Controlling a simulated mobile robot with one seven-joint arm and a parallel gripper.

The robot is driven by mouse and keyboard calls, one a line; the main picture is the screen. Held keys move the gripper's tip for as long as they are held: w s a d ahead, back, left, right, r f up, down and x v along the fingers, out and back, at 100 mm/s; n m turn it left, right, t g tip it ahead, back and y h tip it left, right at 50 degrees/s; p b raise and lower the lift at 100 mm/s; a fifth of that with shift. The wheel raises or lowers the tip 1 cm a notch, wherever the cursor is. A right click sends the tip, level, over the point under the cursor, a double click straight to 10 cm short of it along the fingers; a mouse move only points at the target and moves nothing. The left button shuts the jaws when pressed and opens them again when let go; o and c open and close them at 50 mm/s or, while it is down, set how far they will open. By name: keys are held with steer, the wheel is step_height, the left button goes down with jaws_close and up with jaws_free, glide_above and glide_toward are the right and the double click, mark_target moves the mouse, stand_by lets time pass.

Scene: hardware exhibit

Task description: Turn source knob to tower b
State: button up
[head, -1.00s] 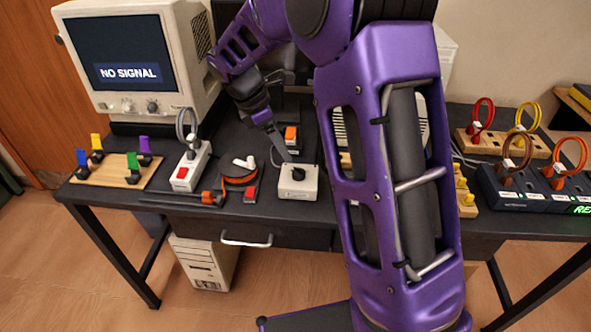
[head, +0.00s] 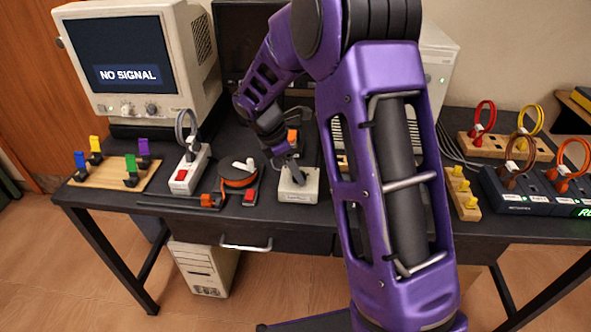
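A small white box (head: 298,193) stands near the front edge of the dark table, left of my forearm. Its black knob is now mostly hidden behind my gripper (head: 295,172). My gripper points down at the top of this box, at the knob. I cannot tell whether the fingers touch or grasp the knob, or how far apart they are. The knob's pointer direction and any tower labels are not readable. A monitor (head: 127,58) at the back left reads "NO SIGNAL".
A power strip (head: 188,170) and an orange-and-black reel (head: 238,176) lie left of the box. A wooden board with coloured switches (head: 115,173) is at far left. An orange-topped block (head: 292,138) stands close behind my gripper. Cable docks (head: 520,190) are at right.

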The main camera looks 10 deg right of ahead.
jaws_close()
steer(key=shift+r+m+p, duration=0.1)
steer(key=shift+m+p, duration=0.2)
steer(key=m+g+p, duration=0.1)
steer(key=m+p, duration=0.1)
steer(key=shift+w+r+m, duration=0.1)
steer(key=shift+w+m, duration=0.05)
steer(key=shift+m, duration=0.15)
steer(key=m+g+p, duration=0.1)
steer(key=m, duration=0.1)
steer(key=m+g+y+p, duration=0.1)
steer(key=m+p, duration=0.1)
steer(key=m, duration=0.1)
steer(key=shift+w+d, duration=0.1)
steer(key=shift+w, duration=0.1)
steer(key=m, duration=0.2)
steer(key=m+g+y+p, duration=0.1)
steer(key=m, duration=0.2)
steer(key=shift+w+d+p, duration=0.15)
steer(key=shift+p, duration=0.15)
steer(key=m+y, duration=0.1)
steer(key=m, duration=0.1)
steer(key=m+y, duration=0.1)
steer(key=m, duration=0.1)
steer(key=shift+d+m+g+p, duration=0.15)
steer(key=shift+m+g+p, duration=0.25)
